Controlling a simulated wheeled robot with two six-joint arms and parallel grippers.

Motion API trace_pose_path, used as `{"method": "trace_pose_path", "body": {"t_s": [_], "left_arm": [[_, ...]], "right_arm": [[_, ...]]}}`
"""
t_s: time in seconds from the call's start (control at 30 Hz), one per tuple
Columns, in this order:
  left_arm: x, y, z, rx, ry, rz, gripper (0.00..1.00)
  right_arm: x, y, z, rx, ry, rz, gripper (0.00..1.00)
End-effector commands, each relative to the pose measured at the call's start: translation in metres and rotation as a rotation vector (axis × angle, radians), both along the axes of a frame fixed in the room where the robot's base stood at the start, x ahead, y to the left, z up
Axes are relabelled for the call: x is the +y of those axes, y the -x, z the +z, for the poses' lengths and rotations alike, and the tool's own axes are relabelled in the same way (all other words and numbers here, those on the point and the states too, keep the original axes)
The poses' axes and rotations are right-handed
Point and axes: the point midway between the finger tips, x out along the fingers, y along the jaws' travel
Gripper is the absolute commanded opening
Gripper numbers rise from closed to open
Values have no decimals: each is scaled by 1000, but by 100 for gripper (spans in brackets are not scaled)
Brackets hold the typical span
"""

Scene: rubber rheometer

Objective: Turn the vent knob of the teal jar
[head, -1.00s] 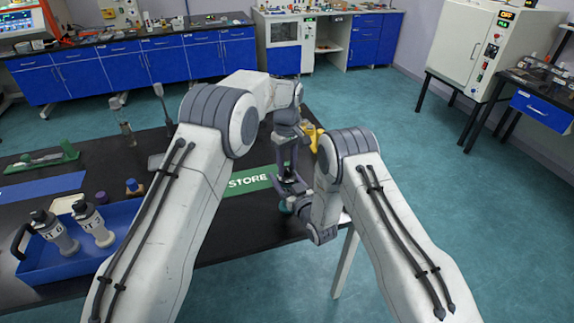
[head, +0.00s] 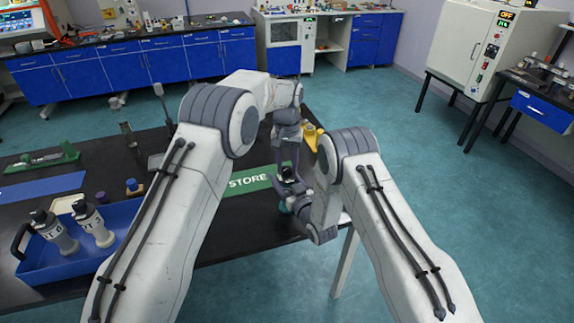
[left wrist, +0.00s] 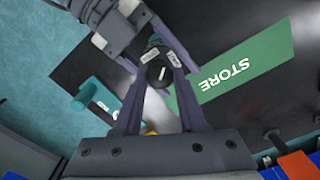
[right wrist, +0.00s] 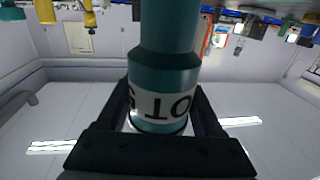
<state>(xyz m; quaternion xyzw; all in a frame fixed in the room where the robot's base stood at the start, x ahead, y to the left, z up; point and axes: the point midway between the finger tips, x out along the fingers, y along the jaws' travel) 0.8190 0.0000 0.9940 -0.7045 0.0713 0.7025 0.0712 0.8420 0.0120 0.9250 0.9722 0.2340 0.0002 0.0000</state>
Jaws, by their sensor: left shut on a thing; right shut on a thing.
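The teal jar (right wrist: 165,70) fills the middle of the right wrist view, upside down there, with a white label showing part of a dark word. My right gripper (right wrist: 165,112) is shut around its body. The black vent knob (left wrist: 160,73) has a white line on its face and small white labels beside it. My left gripper (left wrist: 161,68) is shut on the knob from above, one finger on each side. In the head view my left gripper (head: 287,168) is above my right gripper (head: 293,196); the arms hide most of the jar.
A green STORE mat (head: 248,181) lies on the black table (head: 235,215) beside the grippers. A yellow object (head: 311,136) stands behind them. A blue tray (head: 75,272) with two bottles is at the left. The table's right edge is close.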

Motion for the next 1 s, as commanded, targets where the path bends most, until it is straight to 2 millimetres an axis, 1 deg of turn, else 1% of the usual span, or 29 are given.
{"method": "trace_pose_path", "body": {"t_s": [0.2,0.5,0.73,1.0], "left_arm": [[1,0,1,2,-2,-206,0],[1,0,1,1,-2,-458,0],[1,0,1,1,-3,-590,0],[2,0,1,0,-3,-665,0]], "right_arm": [[-2,0,-1,3,0,-4,4],[-2,0,-1,3,0,-5,4],[-2,-1,-1,3,0,-6,4],[-2,-1,-1,3,0,-6,4]]}}
